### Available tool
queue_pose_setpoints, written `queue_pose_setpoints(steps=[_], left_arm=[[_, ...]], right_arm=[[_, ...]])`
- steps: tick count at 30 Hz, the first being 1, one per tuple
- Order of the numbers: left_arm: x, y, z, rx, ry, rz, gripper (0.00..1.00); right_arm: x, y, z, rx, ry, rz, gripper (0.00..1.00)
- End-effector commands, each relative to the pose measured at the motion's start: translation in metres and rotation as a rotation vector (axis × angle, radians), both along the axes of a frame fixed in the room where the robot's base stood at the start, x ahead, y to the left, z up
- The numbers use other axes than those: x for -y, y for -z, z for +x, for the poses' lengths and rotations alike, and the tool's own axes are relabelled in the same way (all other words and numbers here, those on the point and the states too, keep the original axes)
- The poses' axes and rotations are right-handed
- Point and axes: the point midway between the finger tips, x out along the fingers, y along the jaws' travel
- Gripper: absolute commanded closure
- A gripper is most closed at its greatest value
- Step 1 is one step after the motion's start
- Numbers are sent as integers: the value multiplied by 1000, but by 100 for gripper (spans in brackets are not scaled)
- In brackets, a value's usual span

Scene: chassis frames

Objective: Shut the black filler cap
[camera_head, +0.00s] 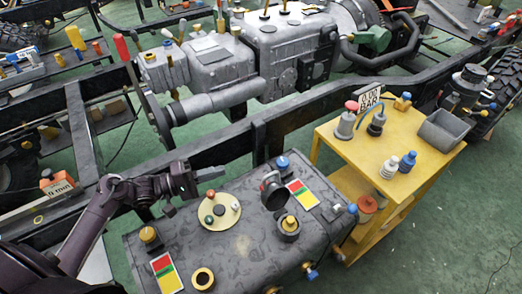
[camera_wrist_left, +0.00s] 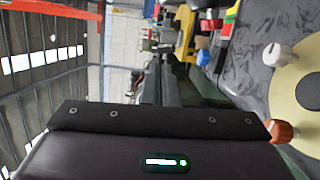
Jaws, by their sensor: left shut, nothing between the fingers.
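The black filler cap (camera_head: 270,186) stands tilted up and open on the dark grey tank (camera_head: 240,255). Beside it, nearer the camera, is a black filler neck (camera_head: 289,226) with a yellow centre. My left gripper (camera_head: 197,179) is shut and empty, over the far left edge of the tank. It is left of the cap and apart from it. In the left wrist view the tank (camera_wrist_left: 255,65) shows at the right, and I cannot pick out the cap there. My right gripper is not in view.
A cream disc (camera_head: 220,211) with small knobs lies between my left gripper and the filler neck. A blue-topped fitting (camera_head: 282,163) stands just behind the cap. A yellow cart (camera_head: 340,150) with bottles stands at the right. A dark chassis rail (camera_head: 300,122) runs behind the tank.

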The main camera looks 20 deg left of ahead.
Motion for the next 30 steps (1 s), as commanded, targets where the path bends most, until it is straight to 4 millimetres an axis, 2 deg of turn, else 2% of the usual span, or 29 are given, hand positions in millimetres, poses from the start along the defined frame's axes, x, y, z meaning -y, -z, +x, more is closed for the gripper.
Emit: queue_pose_setpoints(steps=[1, 3, 7, 12, 17, 23, 30], left_arm=[[2, 0, 1, 0, 0, -1, 100], [6, 0, 5, 1, 0, -2, 100], [22, -2, 17, 3, 2, -3, 100], [51, -3, 40, 4, 1, -3, 100], [78, -3, 61, 4, 1, -3, 100], [100, -4, 44, -2, 0, -1, 100], [110, -4, 37, 0, 0, 0, 100]], right_arm=[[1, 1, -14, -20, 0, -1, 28], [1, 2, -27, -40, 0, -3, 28], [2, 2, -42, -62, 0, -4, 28], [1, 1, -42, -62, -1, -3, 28], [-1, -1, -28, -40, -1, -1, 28], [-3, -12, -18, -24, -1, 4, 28], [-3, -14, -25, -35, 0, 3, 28]])
